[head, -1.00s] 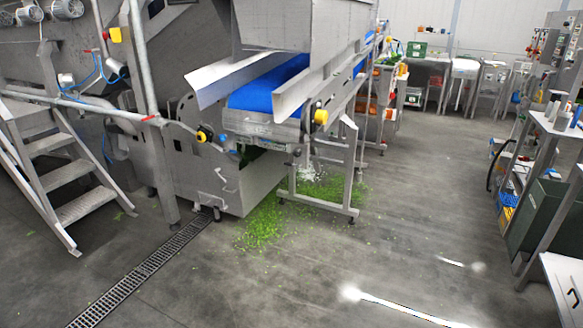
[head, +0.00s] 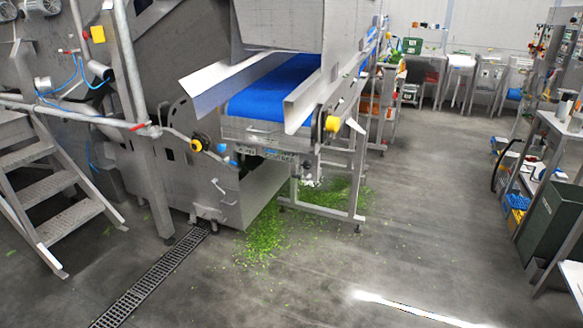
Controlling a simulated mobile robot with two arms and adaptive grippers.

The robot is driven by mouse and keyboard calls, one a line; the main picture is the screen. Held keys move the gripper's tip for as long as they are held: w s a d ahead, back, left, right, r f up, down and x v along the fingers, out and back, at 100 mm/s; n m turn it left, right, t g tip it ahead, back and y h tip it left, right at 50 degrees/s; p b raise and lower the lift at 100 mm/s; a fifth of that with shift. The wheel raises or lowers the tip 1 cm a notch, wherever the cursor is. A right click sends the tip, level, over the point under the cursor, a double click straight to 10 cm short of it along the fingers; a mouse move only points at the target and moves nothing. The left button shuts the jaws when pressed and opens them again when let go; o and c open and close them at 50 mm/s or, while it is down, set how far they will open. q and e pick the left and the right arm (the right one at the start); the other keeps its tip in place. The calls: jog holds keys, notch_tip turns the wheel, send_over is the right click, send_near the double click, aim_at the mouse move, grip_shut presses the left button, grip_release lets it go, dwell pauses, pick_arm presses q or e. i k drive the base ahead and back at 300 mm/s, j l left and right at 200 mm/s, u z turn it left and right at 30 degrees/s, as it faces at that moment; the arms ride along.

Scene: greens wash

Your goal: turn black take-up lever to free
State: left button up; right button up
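The blue belt conveyor (head: 277,84) stands ahead of me under a large metal hopper. A yellow knob (head: 332,123) with dark parts beside it sits on the conveyor's near right side. Another yellow knob (head: 196,146) with a dark part sits on the machine frame, left of the belt's near end. I cannot make out for sure which dark part is the black take-up lever, or its position. Neither of my grippers is in view.
Green leaf scraps (head: 265,235) lie on the floor under the conveyor's near end. Metal steps (head: 55,185) stand at left, and a floor drain (head: 150,278) runs near them. A dark green bin (head: 552,222) and shelving stand at right. The floor between is clear.

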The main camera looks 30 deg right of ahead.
aim_at(309, 177)
jog(key=i+z, duration=0.1)
jog(key=i, duration=0.5)
jog(key=i+j+z, duration=0.15)
jog(key=i, duration=0.45)
jog(key=i+j+z, duration=0.1)
jog(key=i, duration=0.5)
